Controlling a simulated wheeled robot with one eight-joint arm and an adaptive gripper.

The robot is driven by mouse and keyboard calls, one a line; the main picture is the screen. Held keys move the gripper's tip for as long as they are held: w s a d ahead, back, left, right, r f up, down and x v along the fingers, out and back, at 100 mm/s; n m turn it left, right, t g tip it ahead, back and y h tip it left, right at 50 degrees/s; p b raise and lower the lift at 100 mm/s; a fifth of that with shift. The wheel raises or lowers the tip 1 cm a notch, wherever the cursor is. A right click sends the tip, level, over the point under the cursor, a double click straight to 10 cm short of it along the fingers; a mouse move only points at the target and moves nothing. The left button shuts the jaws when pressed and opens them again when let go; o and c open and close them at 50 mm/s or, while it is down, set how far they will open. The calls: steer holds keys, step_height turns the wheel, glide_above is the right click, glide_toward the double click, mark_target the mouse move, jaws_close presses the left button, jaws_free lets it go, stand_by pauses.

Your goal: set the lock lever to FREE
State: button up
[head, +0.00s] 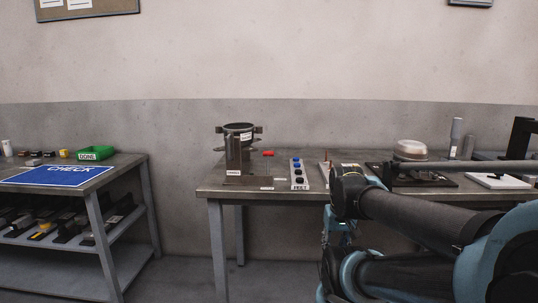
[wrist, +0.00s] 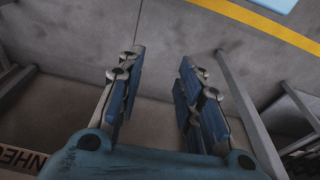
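A metal fixture with an upright post and a round pot-like top (head: 238,140) stands at the left end of the right-hand workbench (head: 212,193). A small red piece (head: 268,154) sits just right of it; it may be the lever's handle, but this is too small to tell. Small white labels (head: 266,187) lie at the fixture's base, and I cannot read FREE on any of them. My gripper (wrist: 162,56) is open and empty in the wrist view, its blue-padded fingers apart over bare floor. The wrist view does not show the fixture.
A control box with blue and black buttons (head: 299,174) stands right of the fixture. A device with a domed cover (head: 410,150) is farther right, behind my arm. A left table holds a blue CHECK mat (head: 60,176) and a green DONE bin (head: 96,153). Floor shows between the tables.

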steer(key=shift+w+a, duration=0.1)
steer(key=shift+w, duration=0.05)
steer(key=shift+o, duration=0.6)
steer(key=shift+r, duration=0.15)
step_height(320, 180, up, 36)
steer(key=n+g+y, duration=0.3)
steer(key=n+y, duration=0.1)
steer(key=n, duration=1.3)
glide_above(268, 152)
steer(key=w+d, duration=0.2)
steer(key=d, duration=0.5)
steer(key=x, duration=1.1)
steer(key=a+x, duration=0.1)
steer(key=x, duration=0.5)
steer(key=shift+a+r, duration=0.1)
steer(key=shift+c, duration=0.3)
